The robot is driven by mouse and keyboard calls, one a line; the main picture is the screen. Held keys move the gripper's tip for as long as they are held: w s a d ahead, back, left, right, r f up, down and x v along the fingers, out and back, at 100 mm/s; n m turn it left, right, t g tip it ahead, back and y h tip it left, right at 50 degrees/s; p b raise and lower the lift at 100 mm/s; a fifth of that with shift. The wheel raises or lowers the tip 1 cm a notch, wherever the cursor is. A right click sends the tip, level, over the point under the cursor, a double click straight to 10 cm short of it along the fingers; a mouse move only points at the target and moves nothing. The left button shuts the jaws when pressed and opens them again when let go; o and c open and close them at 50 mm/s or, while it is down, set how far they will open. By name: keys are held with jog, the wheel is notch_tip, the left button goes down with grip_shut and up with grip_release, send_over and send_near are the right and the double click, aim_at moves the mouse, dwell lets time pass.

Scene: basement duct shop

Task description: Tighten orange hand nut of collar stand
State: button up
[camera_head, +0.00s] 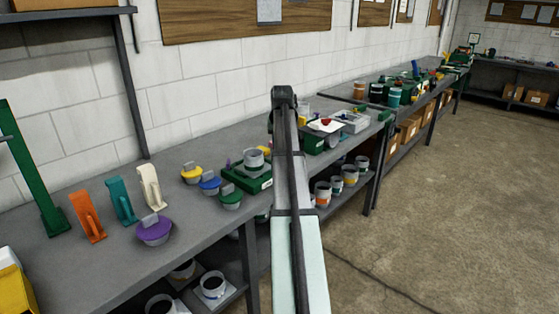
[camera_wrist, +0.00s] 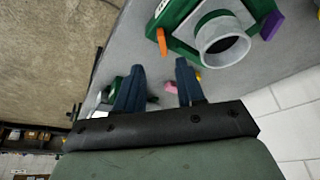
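The collar stand (camera_wrist: 184,20), a green block with a grey ring-shaped collar (camera_wrist: 222,42) on it, is at the top of the wrist view. Its orange hand nut (camera_wrist: 161,41) sticks out at the block's lower left corner, and a purple tab (camera_wrist: 272,26) sticks out at its right. In the head view a green stand with a grey collar (camera_head: 253,158) on the bench looks like the same one; no orange nut shows on it there. My gripper (camera_wrist: 160,65) is open and empty, its two dark blue fingers apart. The nut lies beyond the fingertips, not between them. My arm hides the gripper in the head view.
Yellow (camera_head: 191,173), blue (camera_head: 209,183), green (camera_head: 231,198) and purple (camera_head: 154,230) knobbed discs sit near the stand on the grey bench (camera_head: 100,262). Orange (camera_head: 88,216), teal (camera_head: 122,202) and cream (camera_head: 151,188) upright pieces stand left. A small pink piece (camera_wrist: 171,87) lies beyond my fingers.

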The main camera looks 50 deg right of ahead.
jog(key=x, duration=0.8)
jog(key=w+d+x, duration=0.1)
jog(key=x, duration=0.3)
jog(key=shift+w, duration=0.15)
grip_shut()
dwell(0.3)
